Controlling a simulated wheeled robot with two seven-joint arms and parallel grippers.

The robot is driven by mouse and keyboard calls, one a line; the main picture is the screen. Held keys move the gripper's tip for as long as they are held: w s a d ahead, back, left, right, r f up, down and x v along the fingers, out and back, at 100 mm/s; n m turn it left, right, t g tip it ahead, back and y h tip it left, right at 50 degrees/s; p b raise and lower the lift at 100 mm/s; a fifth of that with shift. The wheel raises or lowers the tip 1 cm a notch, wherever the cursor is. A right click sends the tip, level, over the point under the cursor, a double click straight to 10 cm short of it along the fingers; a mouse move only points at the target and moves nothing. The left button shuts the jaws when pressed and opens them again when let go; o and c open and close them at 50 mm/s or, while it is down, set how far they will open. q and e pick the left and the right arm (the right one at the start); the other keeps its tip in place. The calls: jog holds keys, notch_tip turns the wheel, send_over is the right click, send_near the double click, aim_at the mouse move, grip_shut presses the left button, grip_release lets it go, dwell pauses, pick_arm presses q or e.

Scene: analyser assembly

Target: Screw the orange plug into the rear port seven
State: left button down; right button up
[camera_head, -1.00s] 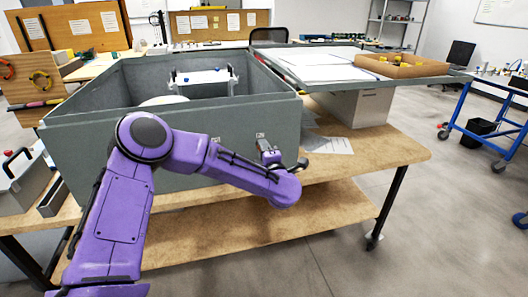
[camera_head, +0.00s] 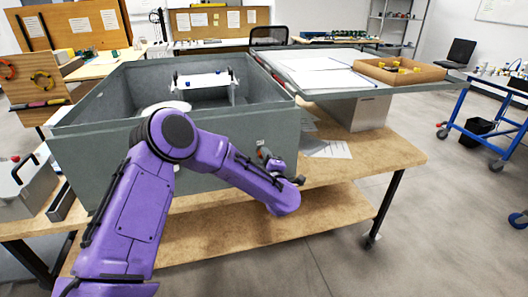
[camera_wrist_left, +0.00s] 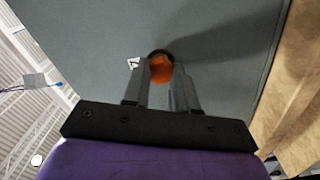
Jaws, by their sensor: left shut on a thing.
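My left gripper (camera_head: 266,155) is at the grey box's near wall, close to its right corner. In the left wrist view the gripper (camera_wrist_left: 160,75) is shut on the orange plug (camera_wrist_left: 161,70), which sits between its fingertips. A dark round rim shows at the plug's far end, against the grey wall (camera_wrist_left: 90,30). I cannot tell whether the plug is seated in a port or only touching it. A small white label (camera_wrist_left: 133,62) is beside it. The plug is not distinguishable in the head view. My right gripper is not in view.
The open grey box (camera_head: 285,128) stands on a wooden bench (camera_head: 385,160). Its lid (camera_head: 300,72), with papers and a cardboard tray (camera_head: 405,75), lies to the right. A grey case (camera_head: 25,190) is at the left.

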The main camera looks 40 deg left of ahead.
pick_arm(q)
jog(key=m+p, duration=0.9)
jog(key=m, duration=1)
jog(key=shift+w, duration=0.1)
jog(key=c, duration=1)
grip_release()
